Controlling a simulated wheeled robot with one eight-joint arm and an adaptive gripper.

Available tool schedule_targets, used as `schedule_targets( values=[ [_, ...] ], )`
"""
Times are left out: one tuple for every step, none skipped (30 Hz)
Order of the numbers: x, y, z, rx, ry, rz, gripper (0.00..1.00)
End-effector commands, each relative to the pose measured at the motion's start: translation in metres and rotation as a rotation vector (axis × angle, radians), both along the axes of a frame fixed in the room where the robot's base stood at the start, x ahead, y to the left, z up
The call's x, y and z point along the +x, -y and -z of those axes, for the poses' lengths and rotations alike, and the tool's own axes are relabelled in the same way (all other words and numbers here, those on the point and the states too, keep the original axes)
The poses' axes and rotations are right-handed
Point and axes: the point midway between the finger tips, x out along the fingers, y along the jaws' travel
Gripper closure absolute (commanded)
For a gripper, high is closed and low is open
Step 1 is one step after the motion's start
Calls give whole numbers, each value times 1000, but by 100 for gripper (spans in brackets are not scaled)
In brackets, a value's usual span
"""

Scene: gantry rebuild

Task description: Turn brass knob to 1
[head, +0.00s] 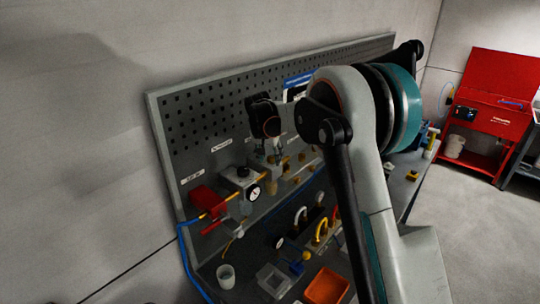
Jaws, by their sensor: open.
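My gripper (271,158) is in front of the grey pegboard, below the black wrist part of my arm. It looks small and dark here, and its jaws are open. Small brass-coloured fittings (298,168) show just right of and below the gripper on the panel. I cannot tell which is the brass knob, whether the gripper touches it, or where it points. Any number marks are too small to read.
Left of the gripper are a valve block (237,180), a round gauge (254,192) and a red part (205,198) with a blue hose. My arm hides the panel's right part.

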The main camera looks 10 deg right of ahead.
Motion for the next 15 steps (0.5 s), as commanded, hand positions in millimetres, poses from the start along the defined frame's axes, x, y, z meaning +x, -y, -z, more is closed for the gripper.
schedule_targets(
  values=[
    [0,0,1,0,0,0,55],
    [0,0,1,0,0,0,55],
    [0,0,1,0,0,0,55],
    [0,0,1,0,0,0,55],
    [0,0,1,0,0,0,55],
    [0,0,1,0,0,0,55],
    [0,0,1,0,0,0,55],
    [0,0,1,0,0,0,60],
    [0,0,1,0,0,0,69],
    [0,0,1,0,0,0,76],
    [0,0,1,0,0,0,83],
    [0,0,1,0,0,0,92],
    [0,0,1,0,0,0,99],
    [0,0,1,0,0,0,100],
    [0,0,1,0,0,0,100]
  ],
)
